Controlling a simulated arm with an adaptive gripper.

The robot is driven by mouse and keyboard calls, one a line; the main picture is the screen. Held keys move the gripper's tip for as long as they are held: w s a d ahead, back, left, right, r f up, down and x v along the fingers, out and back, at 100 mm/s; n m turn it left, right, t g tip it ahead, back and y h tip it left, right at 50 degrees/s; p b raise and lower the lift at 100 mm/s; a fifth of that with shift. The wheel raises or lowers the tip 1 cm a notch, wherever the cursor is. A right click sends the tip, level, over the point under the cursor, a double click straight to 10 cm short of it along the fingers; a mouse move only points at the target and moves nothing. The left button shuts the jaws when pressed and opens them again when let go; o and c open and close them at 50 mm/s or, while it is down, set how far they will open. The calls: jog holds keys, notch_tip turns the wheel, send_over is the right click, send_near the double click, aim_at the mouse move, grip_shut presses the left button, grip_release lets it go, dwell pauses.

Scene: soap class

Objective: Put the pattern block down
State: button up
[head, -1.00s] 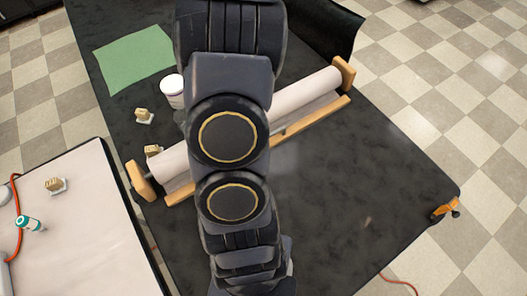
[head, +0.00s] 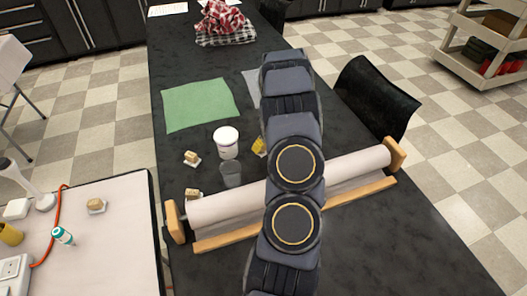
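My arm rises through the middle of the head view and hides my gripper, so I cannot see its fingers or what they hold. Small tan blocks on white bases stand on the black table: one block (head: 191,158) left of the white tub and another block (head: 193,193) behind the paper roll's left end. A third block (head: 96,205) is on the pale side table. A yellow item (head: 259,146) shows partly at my arm's left edge; I cannot tell whether it is held. Which of these is the pattern block is unclear.
A paper roll (head: 225,206) on a wooden holder crosses the black table (head: 195,280). A white tub (head: 226,142) and clear cup (head: 230,174) stand behind it. A dark chair (head: 372,98) stands at right.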

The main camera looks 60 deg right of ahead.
jog(key=shift+w+d+f, duration=0.25)
jog(key=shift+d+f, duration=0.2)
jog(key=shift+f, duration=1.7)
jog(key=shift+f, duration=0.15)
jog(key=o, duration=1)
jog(key=v, duration=1.2)
